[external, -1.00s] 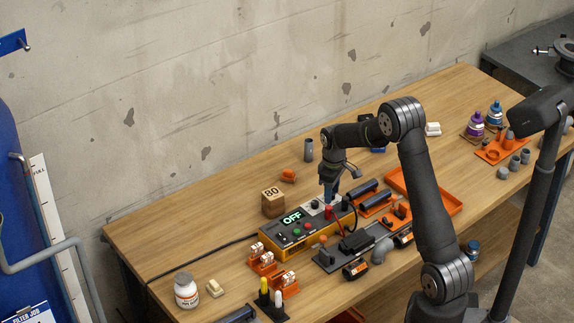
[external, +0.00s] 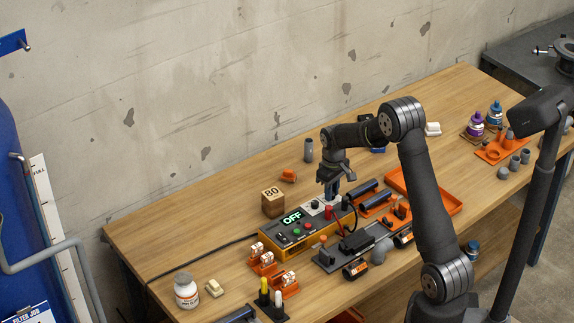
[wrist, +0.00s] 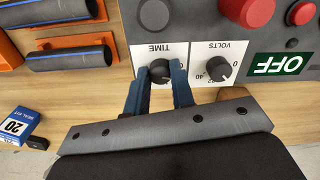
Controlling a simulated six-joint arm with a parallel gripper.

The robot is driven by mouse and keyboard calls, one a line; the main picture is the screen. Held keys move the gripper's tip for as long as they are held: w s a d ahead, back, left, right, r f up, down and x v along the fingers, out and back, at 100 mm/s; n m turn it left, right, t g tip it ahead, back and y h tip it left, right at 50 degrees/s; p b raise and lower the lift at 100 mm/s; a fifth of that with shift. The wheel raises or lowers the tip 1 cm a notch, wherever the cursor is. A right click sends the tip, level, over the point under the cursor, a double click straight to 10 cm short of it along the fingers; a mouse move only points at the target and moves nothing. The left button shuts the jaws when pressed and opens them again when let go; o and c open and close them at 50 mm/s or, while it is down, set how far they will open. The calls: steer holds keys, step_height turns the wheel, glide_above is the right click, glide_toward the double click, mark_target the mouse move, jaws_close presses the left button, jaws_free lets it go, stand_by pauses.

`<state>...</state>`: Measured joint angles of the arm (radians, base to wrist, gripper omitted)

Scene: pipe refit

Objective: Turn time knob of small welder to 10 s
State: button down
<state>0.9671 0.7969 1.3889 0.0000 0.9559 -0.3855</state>
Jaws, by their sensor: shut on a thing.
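The small welder (external: 299,233) is a yellow and grey box with a display reading OFF, which also shows in the wrist view (wrist: 284,66). In the wrist view its black time knob (wrist: 160,70) sits on a white plate marked TIME. A second black knob, the volts knob (wrist: 219,69), is to its right on a plate marked VOLTS. My gripper (wrist: 162,76) points down over the panel with its blue fingers either side of the time knob, shut on it. The knob's pointer and most of its scale are hidden or too small to read. In the external view my gripper (external: 332,190) is at the welder's right end.
Dark pipes in orange holders (external: 370,192) stand right of the welder, with an orange tray (external: 452,203) beyond. A wooden block marked 80 (external: 272,203) stands behind it. A blue box marked 20 (wrist: 20,125) lies nearby.

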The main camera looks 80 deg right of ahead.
steer(key=m, duration=0.4)
steer(key=shift+m, duration=0.4)
stand_by(0.4)
steer(key=c, duration=1.2)
jaws_free()
steer(key=shift+c, duration=0.2)
step_height(320, 180, up, 17)
steer(key=shift+r, duration=0.2)
steer(key=shift+f, duration=0.1)
step_height(320, 180, down, 17)
steer(key=shift+f, duration=0.1)
